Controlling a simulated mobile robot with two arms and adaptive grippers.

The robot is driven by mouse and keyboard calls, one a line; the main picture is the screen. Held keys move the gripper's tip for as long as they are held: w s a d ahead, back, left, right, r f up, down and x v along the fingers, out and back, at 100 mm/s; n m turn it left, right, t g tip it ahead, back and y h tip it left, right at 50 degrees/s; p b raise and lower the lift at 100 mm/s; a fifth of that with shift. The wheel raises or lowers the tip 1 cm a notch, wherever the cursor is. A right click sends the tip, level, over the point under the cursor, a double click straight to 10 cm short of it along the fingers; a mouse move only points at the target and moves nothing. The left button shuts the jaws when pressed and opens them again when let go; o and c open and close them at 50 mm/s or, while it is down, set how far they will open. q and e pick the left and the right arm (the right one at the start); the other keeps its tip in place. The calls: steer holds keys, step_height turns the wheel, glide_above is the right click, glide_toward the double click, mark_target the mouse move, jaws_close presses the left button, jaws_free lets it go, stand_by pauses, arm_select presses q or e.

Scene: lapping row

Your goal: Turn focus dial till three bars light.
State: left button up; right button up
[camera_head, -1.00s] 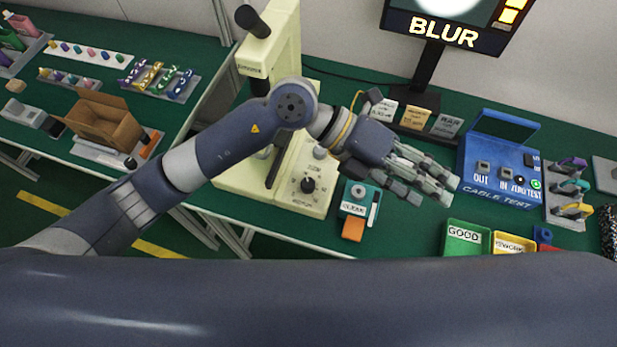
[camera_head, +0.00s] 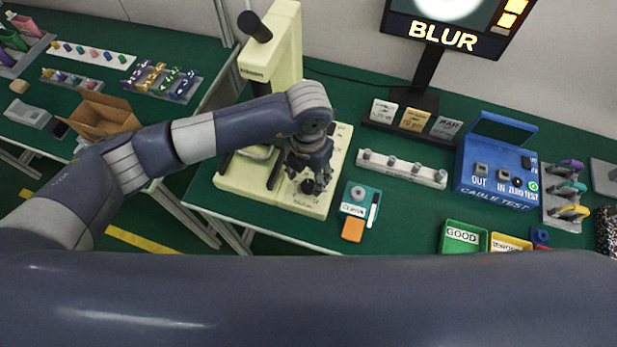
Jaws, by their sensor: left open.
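The cream microscope (camera_head: 273,60) stands on the green bench at centre, and the black focus dial (camera_head: 308,187) sits on the front of its base. My left gripper (camera_head: 308,171) points down just above and behind the dial, fingers apart, with nothing seen held. I cannot tell whether the fingertips touch the dial. The monitor (camera_head: 432,38) reads BLUR; at least two yellow-orange bars (camera_head: 508,19) glow at its right side, and its top is cut off. My right gripper is not in view.
A white strip with several fibre ends (camera_head: 402,168) lies right of the microscope. A teal cleaner (camera_head: 360,200) sits close to its base. The blue cable tester (camera_head: 497,172), green GOOD bin (camera_head: 464,238) and tool rack (camera_head: 565,208) stand farther right. A cardboard box (camera_head: 103,117) is left.

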mark_target(308, 184)
arm_select(q)
steer(key=shift+f, duration=1.95)
steer(key=c, duration=1.1)
steer(key=shift+o, duration=0.2)
steer(key=shift+f, duration=0.1)
steer(key=m+b, duration=0.4)
steer(key=b, duration=0.2)
steer(key=shift+f, duration=0.15)
steer(key=shift+r+m+b, duration=0.25)
steer(key=shift+m+b, duration=0.4)
steer(key=shift+m, duration=0.15)
steer(key=o, duration=1.1)
steer(key=shift+c, duration=0.2)
